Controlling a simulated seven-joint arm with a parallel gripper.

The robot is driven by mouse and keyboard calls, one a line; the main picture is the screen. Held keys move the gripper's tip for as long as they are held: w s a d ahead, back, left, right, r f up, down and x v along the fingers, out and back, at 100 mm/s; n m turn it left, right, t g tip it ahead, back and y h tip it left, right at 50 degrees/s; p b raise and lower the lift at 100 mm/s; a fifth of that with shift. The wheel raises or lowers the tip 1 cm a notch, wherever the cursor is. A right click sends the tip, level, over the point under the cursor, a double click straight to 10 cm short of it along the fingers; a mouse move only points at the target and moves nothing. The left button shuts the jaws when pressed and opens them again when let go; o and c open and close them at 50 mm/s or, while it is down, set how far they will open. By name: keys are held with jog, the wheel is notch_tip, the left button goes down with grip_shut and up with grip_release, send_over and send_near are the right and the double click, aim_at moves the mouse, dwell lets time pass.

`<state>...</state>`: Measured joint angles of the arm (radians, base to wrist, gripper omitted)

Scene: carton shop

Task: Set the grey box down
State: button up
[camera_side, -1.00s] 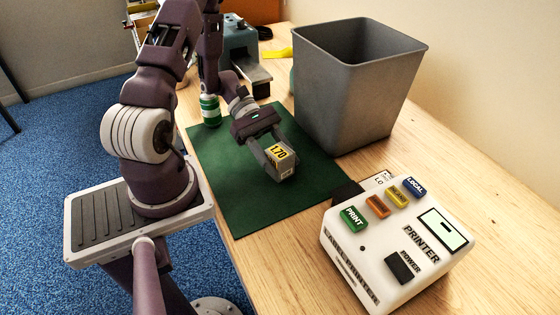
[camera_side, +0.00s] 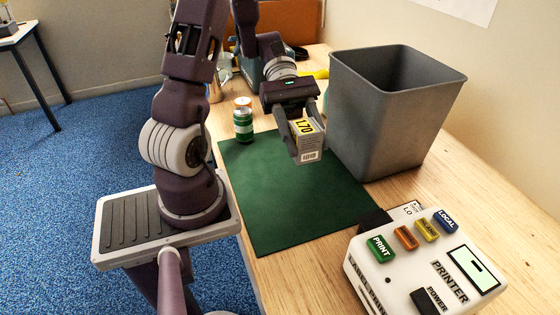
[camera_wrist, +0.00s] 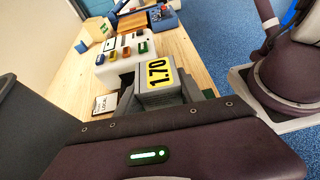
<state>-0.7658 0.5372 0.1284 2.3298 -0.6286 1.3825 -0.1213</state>
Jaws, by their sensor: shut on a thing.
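The grey box (camera_side: 306,142) has a yellow label reading 1.70 on top and a white barcode patch on its side. It also shows in the wrist view (camera_wrist: 162,94). My gripper (camera_side: 302,125) is shut on the box, with a finger on either side. The box appears held above the green mat (camera_side: 290,205), near the mat's right edge and close to the bin. In the wrist view the box's underside is hidden.
A tall grey bin (camera_side: 385,125) stands to the right of the box. A white label printer (camera_side: 420,270) with coloured buttons sits at the front right. A green and white can (camera_side: 243,124) stands by the mat's far left corner. The mat's front is clear.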

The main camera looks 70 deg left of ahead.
jog(key=s+a+f+m+g+y, duration=0.1)
jog(key=s+a+m+g+y, duration=0.1)
jog(key=s+m+g+y, duration=0.5)
jog(key=s+a+f+m+g+y, duration=0.25)
jog(key=s+m+g+y, duration=0.2)
jog(key=m, duration=0.45)
jog(key=w+a+r+m+t+y, duration=0.3)
jog(key=w+a+m+t+y, duration=0.4)
jog(key=w+a+m+y, duration=0.65)
jog(key=shift+m, duration=0.85)
jog(key=f, duration=0.4)
jog(key=s+d+f, duration=0.1)
jog(key=f, duration=0.4)
jog(key=d+f, duration=0.1)
jog(key=f, duration=0.4)
jog(key=shift+s, duration=0.2)
jog(key=o, duration=1.4)
jog(key=shift+o, duration=0.2)
